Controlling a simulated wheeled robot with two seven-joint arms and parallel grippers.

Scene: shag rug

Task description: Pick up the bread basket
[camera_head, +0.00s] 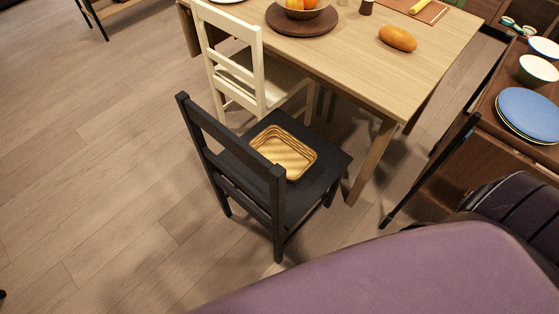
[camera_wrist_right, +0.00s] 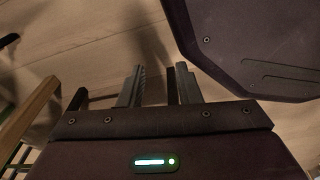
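The bread basket (camera_head: 287,158) is a light wooden or woven, rounded rectangular tray. It sits on the seat of the black chair (camera_head: 320,168) in the middle of the head view, partly behind the chair's backrest. It looks empty. My right gripper (camera_wrist_right: 158,78) shows in the right wrist view with its two fingers apart and nothing between them, above the wooden floor. The basket does not clearly show in that view. My left gripper is not in view.
A cream chair (camera_head: 238,62) stands next to the black chair. A wooden table (camera_head: 345,38) behind holds a bread loaf (camera_head: 398,39) and a fruit bowl. A sideboard with blue plates (camera_head: 530,112) is at the right. The floor (camera_head: 100,170) at left is clear.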

